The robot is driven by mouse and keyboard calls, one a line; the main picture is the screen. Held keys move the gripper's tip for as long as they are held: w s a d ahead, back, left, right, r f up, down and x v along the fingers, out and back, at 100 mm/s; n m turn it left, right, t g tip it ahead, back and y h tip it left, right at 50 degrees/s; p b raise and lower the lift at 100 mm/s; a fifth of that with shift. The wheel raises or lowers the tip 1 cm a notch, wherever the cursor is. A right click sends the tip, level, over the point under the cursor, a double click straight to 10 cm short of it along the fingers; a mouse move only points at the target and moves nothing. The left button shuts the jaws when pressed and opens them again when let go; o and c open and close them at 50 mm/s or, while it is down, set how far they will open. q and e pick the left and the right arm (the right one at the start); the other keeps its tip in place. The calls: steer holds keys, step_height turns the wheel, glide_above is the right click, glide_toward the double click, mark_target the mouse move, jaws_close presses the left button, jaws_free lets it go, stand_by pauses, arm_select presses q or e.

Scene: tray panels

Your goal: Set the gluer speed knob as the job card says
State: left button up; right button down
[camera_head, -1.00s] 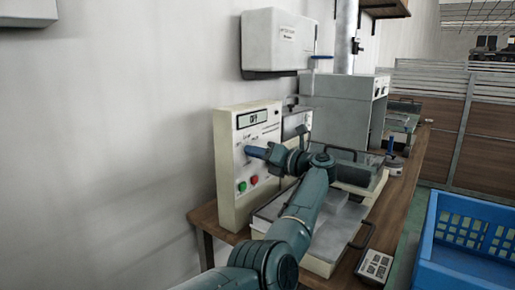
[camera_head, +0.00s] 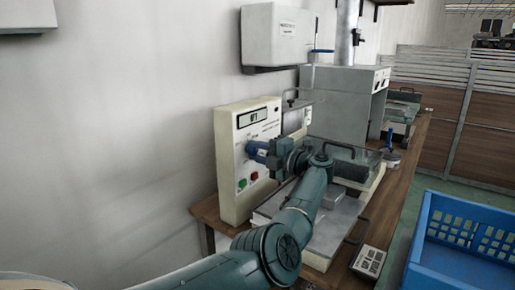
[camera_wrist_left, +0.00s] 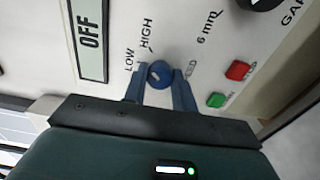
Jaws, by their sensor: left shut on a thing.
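The gluer's cream control panel (camera_head: 232,190) stands against the wall, with its display (camera_head: 252,117) near the top. In the left wrist view the display (camera_wrist_left: 91,38) reads OFF. A round blue knob (camera_wrist_left: 158,74) with a small pale mark sits beside the words LOW and HIGH; the label at its other side is partly hidden. My left gripper (camera_head: 257,152) is at the panel face. In the left wrist view its blue fingers (camera_wrist_left: 160,84) are shut on the knob, one at each side. My right gripper is not in view.
A green button (camera_wrist_left: 216,100) and a red button (camera_wrist_left: 238,70) are close to the fingers. A black knob (camera_wrist_left: 262,3) is farther off. A white card-like plate (camera_head: 369,262) with dark, unreadable marks lies on the bench (camera_head: 411,160). A blue crate (camera_head: 424,236) stands at right.

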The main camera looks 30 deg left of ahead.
arm_select(q)
steer(key=shift+f+m+p, duration=0.1)
steer(key=shift+m+p, duration=0.3)
steer(key=shift+m, duration=0.9)
steer(key=o, duration=1)
steer(key=shift+d, duration=0.1)
steer(key=s+d+b, duration=0.1)
steer(key=d+b, duration=0.1)
steer(key=d, duration=1.1)
steer(key=shift+s, duration=0.1)
